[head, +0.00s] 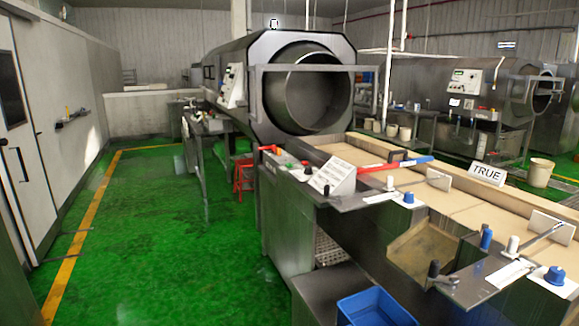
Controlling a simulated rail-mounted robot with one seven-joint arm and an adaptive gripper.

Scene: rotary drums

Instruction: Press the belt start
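A long tan belt surface (347,153) runs from below the large rotary drum (308,95) towards the front right. I cannot tell which control is the belt start. The drum's own control panel (232,86) is on its left side. My gripper is not in view.
A blue bin (374,308) is at the bottom. A red stool (243,177) stands left of the machine. The green floor (145,240) is open at left.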

